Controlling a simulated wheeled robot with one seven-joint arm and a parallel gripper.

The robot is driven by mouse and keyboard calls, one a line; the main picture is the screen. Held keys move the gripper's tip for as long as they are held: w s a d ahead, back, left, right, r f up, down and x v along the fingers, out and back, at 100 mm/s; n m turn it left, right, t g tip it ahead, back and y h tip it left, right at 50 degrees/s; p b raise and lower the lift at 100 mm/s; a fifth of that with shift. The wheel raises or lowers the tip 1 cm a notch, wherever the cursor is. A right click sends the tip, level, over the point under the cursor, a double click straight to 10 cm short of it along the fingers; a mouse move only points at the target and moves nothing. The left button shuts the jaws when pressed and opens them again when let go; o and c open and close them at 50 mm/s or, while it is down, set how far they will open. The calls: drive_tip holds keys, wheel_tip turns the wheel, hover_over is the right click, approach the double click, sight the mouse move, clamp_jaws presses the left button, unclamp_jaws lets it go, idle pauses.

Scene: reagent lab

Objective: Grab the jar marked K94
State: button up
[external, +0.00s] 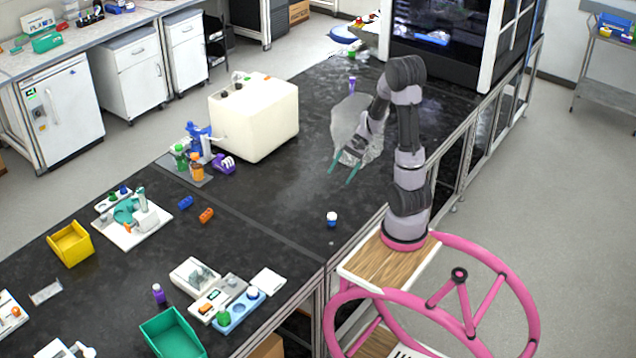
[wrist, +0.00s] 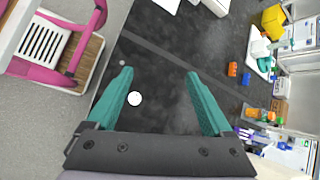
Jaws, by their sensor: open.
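A small jar with a white cap and blue body (external: 332,219) stands alone on the black bench, near its right edge. No label is legible, so I cannot tell whether it is K94. In the wrist view a round white cap (wrist: 134,98), apparently this jar's, shows close to the left finger. My gripper (external: 342,171) is open and empty above the bench, beyond the jar in the external view. Its teal fingers (wrist: 160,76) are spread wide in the wrist view. Other small bottles are an orange one (external: 196,166) and a purple one (external: 158,294).
A cream box-shaped device (external: 255,118) stands left of my gripper. A clear crumpled-looking sheet or patch (external: 352,122) lies beneath my arm. Orange and blue blocks (external: 206,215), a yellow bin (external: 71,244) and a green bin (external: 172,334) stand farther left. Bench around the white-capped jar is clear.

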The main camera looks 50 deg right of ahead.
drive_tip(key=d+f+m+t+y, duration=0.25)
drive_tip(key=d+f+m, duration=0.4)
drive_tip(key=f, duration=0.35)
drive_tip(key=m+t+h, duration=0.2)
drive_tip(key=m+t, duration=0.2)
drive_tip(key=m, duration=0.3)
approach(332, 215)
drive_tip(key=shift+y, duration=0.25)
drive_tip(key=x, duration=0.7)
drive_tip(key=shift+w+a+f, duration=0.1)
drive_tip(key=shift+w+f, duration=0.1)
drive_tip(key=shift+f, duration=0.25)
clamp_jaws()
drive_tip(key=shift+r, duration=0.15)
